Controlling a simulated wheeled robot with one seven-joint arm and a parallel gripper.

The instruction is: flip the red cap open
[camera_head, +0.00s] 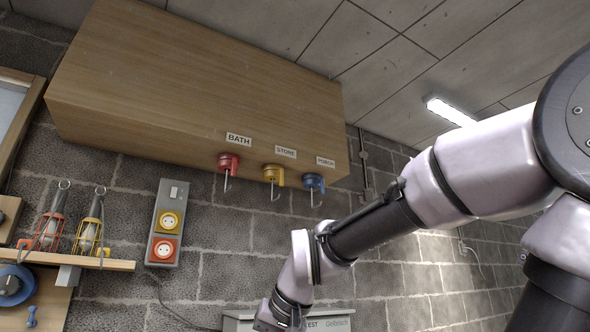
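A red cap-like fitting (228,162) with a pale hook below it hangs under the front edge of the wooden cabinet, beneath a BATH label (238,139). I cannot tell whether it is the red cap of the task or whether it is flipped open. A grey wall panel (167,210) holds a yellow socket (168,220) above an orange-red socket (164,250); no raised lid shows on either. My gripper (268,322) is at the bottom edge, below and right of these things and apart from them. Its fingers are not clearly visible.
The wooden cabinet (190,75) overhangs the wall. Yellow (273,173) and blue (313,182) hooked fittings hang beside the red one. A wooden shelf (105,262) with caged lamps (88,232) is at left. A grey box (335,321) is behind my wrist.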

